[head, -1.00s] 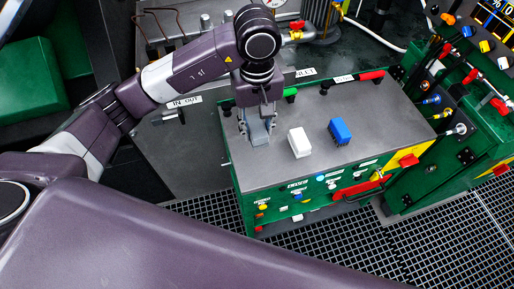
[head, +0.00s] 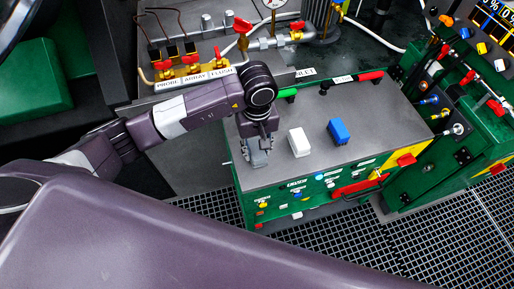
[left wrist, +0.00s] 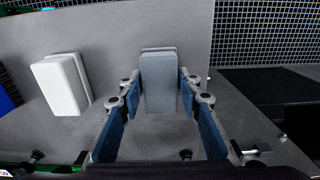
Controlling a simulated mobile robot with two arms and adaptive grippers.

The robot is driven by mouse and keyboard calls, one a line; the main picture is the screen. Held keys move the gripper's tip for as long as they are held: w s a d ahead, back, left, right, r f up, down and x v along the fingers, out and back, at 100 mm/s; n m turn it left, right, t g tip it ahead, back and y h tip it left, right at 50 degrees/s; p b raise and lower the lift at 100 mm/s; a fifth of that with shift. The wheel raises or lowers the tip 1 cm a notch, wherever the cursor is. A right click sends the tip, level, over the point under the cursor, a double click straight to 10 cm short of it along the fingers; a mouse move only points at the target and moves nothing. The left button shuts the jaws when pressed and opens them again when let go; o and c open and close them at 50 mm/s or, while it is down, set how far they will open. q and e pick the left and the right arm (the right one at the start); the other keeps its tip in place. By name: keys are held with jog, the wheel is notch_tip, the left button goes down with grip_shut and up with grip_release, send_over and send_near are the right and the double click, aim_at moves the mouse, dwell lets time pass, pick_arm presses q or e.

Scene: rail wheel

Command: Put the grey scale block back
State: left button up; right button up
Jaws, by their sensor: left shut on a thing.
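The grey scale block (left wrist: 159,82) is between the fingers of my left gripper (left wrist: 160,92) in the left wrist view. The gripper is shut on it. In the head view my left gripper (head: 257,153) points down over the left part of the green cabinet's grey top (head: 290,172). The block is mostly hidden there by the fingers, and I cannot tell whether it touches the top. A white block (head: 299,142) stands to the right of the gripper. A blue block (head: 339,132) stands further right. My right gripper is not in view.
Red, green and black handles line the cabinet top's back edge. Knobs and a red handle (head: 357,187) are on its front. Valves and pipes (head: 205,62) stand behind on the left. The cabinet top is clear in front of the blocks.

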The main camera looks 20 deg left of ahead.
aim_at(257, 150)
pick_arm(q)
jog(key=o, duration=1)
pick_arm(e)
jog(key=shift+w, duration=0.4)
pick_arm(q)
jog(key=shift+r, duration=0.15)
jog(key=shift+w+r, duration=0.1)
jog(key=shift+r, duration=0.25)
notch_tip(257, 150, up, 11)
jog(key=b, duration=0.2)
jog(key=shift+b, duration=0.35)
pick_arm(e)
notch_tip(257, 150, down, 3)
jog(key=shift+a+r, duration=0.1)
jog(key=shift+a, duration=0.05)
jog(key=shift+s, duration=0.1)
